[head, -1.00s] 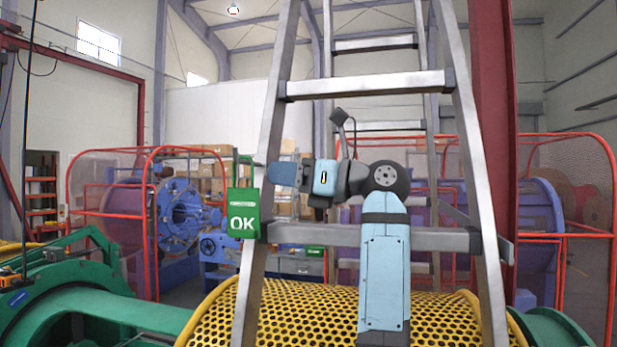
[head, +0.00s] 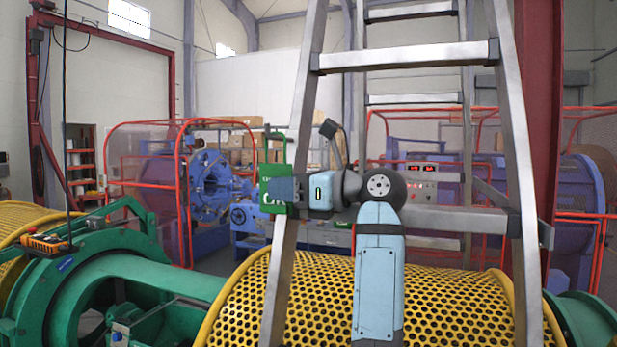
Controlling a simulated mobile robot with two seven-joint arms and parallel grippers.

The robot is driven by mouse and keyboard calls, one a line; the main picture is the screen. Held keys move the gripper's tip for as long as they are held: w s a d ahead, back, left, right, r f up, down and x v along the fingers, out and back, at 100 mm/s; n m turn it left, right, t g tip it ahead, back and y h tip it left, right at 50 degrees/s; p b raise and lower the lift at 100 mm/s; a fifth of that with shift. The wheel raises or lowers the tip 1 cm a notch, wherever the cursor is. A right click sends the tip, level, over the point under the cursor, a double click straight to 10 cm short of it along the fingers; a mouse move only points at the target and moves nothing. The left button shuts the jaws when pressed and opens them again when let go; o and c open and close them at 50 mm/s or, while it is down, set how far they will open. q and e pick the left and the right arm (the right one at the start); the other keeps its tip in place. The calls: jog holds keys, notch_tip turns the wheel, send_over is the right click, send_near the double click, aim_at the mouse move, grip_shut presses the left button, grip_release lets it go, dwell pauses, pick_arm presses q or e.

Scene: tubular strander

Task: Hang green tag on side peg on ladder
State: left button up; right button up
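The green tag (head: 279,155) is upright at the outer left side of the ladder's left rail (head: 304,120). Its loop top shows above my gripper, and part of its white lettering shows below. I cannot tell whether the fingers are closed on the tag. The side peg is not clearly visible, so I cannot tell whether the loop is around it.
The aluminium ladder stands at a yellow perforated guard (head: 320,295). A green machine frame (head: 130,275) fills the lower left. Red-framed guards and a blue machine (head: 205,185) stand behind. A ladder rung (head: 455,220) is close to my arm's right.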

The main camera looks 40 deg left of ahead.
aim_at(276, 173)
pick_arm(q)
jog(key=shift+x, duration=0.85)
grip_shut()
jog(key=shift+r+p, duration=0.7)
jog(key=shift+r, duration=0.6)
